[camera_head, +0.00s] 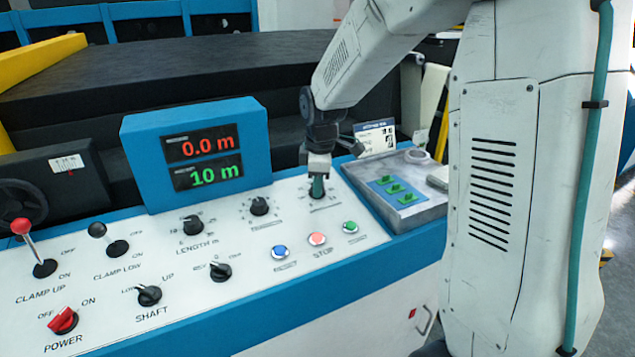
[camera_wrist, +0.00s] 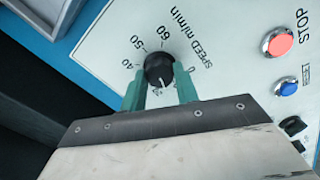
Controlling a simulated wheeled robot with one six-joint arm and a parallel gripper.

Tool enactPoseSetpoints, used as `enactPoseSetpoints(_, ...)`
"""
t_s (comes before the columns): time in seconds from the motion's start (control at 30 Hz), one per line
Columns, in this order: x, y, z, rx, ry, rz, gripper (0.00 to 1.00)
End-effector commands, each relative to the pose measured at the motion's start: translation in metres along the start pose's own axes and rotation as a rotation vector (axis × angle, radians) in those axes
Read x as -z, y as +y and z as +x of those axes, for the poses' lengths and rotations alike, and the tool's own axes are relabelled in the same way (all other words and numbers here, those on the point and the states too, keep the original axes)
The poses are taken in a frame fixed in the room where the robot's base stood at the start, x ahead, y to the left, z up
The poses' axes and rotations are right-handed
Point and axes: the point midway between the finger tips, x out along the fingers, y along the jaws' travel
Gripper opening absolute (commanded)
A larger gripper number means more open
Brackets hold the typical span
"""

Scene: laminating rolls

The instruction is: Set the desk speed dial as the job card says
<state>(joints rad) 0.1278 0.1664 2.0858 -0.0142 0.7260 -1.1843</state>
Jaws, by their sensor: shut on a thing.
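The speed dial (camera_wrist: 159,67) is a round black knob on the white desk panel, labelled SPEED m/min in the wrist view. The figures 40, 50 and 60 show around it; those nearest my gripper are partly hidden. A white pointer line on the knob faces the gripper side. My gripper (camera_wrist: 160,88) is shut on the knob, one teal finger on each side. In the head view my gripper (camera_head: 318,180) reaches down onto the knob, largely covering it. A white card (camera_head: 375,138) stands behind the panel at the right; its text is too small to read.
The blue-framed display (camera_head: 200,155) reads 0.0 m in red and 10 m in green. Blue, red and green buttons (camera_head: 317,239) lie in front of the dial. A grey tray (camera_head: 395,185) with green pieces is to the right. Other knobs and levers cover the panel's left.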

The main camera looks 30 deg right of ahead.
Motion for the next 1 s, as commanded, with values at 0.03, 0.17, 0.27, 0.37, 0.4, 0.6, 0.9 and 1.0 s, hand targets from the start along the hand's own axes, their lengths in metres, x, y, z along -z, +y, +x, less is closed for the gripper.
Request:
enactPoseSetpoints(0.03,0.0,0.0004,-0.0005,0.001,0.0,0.045,0.07)
enactPoseSetpoints(0.17,-0.0001,0.0005,-0.0006,0.004,0.0,0.169,0.07)
enactPoseSetpoints(0.27,-0.0001,0.0006,-0.0006,0.006,0.0,0.264,0.07)
enactPoseSetpoints(0.37,-0.0001,0.0008,-0.0007,0.009,0.0,0.359,0.07)
enactPoseSetpoints(0.4,-0.0001,0.0008,-0.0007,0.01,0.0,0.397,0.07)
enactPoseSetpoints(0.6,-0.0001,0.001,-0.0007,0.015,0.001,0.586,0.07)
enactPoseSetpoints(0.9,0.0,0.001,-0.0006,0.023,0.001,0.871,0.07)
enactPoseSetpoints(1.0,0.0,0.001,-0.0006,0.026,0.002,0.966,0.07)
